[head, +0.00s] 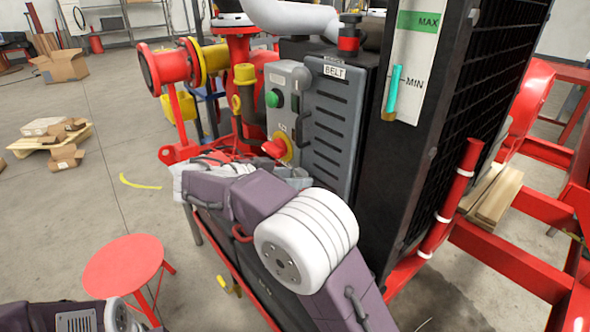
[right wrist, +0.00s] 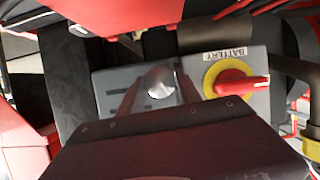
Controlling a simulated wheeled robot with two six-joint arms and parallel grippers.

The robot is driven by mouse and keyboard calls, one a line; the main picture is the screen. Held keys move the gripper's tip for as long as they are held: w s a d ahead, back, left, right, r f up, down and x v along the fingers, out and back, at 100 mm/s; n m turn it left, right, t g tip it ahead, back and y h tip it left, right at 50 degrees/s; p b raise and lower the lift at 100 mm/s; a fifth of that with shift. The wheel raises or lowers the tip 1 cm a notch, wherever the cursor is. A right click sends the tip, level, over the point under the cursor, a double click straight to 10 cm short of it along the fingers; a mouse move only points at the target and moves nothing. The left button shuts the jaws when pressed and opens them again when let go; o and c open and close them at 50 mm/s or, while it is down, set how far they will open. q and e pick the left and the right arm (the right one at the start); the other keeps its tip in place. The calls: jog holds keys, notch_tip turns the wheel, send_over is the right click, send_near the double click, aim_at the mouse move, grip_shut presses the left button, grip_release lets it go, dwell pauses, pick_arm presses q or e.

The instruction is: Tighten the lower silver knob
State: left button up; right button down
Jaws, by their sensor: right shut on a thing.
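The silver knob (right wrist: 159,82) is a round, shiny knob on a grey panel (right wrist: 112,88), beside the battery switch in the right wrist view. My right gripper (right wrist: 162,92) is shut on it, with one finger on each side. In the head view my right arm reaches down to the front of the skid, and its wrist and gripper hide the knob there. Of my left arm only a link shows at the bottom left of the head view; its gripper is outside the picture.
The battery switch (right wrist: 232,84), a red handle on a yellow disc, is close to the knob. Above in the head view are a control box (head: 282,92) with a green button, the belt guard (head: 335,125) and red piping. A red stool (head: 123,264) stands on the floor.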

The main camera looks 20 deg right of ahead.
jog(key=shift+w+n+g+h+p, duration=0.1)
jog(key=shift+n+g+h+p, duration=0.35)
jog(key=shift+n+p, duration=0.75)
jog(key=shift+g+y, duration=0.25)
jog(key=c, duration=0.8)
grip_release()
jog(key=shift+c, duration=0.2)
jog(key=p+v, duration=0.3)
jog(key=v, duration=0.5)
jog(key=shift+a+r, duration=0.1)
jog(key=shift+a, duration=0.45)
